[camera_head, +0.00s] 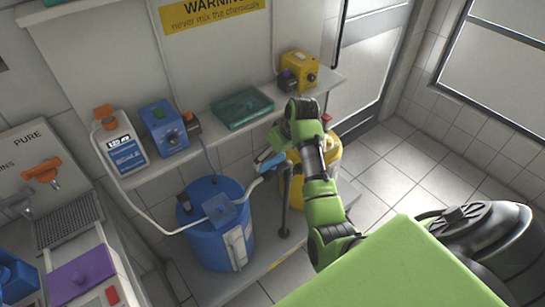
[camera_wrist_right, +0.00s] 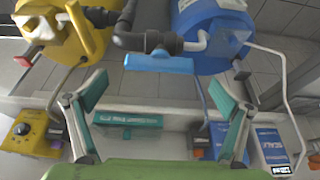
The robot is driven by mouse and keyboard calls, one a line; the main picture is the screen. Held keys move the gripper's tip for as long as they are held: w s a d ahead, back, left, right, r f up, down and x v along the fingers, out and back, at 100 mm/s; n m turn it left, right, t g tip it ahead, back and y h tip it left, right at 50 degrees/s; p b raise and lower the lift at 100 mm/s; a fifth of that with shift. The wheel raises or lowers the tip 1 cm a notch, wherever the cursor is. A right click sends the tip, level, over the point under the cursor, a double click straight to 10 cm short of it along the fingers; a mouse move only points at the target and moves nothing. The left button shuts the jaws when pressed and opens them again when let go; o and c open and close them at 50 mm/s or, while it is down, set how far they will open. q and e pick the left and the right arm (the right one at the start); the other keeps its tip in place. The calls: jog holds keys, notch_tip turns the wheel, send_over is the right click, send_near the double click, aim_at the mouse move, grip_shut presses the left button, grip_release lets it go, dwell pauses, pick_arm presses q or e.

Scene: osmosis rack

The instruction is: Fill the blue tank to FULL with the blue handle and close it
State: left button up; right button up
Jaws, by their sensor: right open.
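The blue tank (camera_head: 207,240) stands on the low platform below the shelf, with a pale gauge strip (camera_head: 238,247) on its front. I cannot read its level. The blue handle (camera_head: 268,160) sits on the pipework between the blue and yellow tanks. In the right wrist view the blue handle (camera_wrist_right: 158,64) lies across the pipe, beside the blue tank (camera_wrist_right: 215,22). My right gripper (camera_wrist_right: 158,88) is open and empty, its teal pads spread to either side of the handle, not touching it. In the head view my wrist hides most of its fingers. My left gripper is not in view.
A yellow tank (camera_head: 326,160) stands right of the pipe. A white hose curves to the blue tank. Floor is free at the right.

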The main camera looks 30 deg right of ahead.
aim_at(273, 161)
jog(key=shift+x, duration=2)
jog(key=c, duration=1.1)
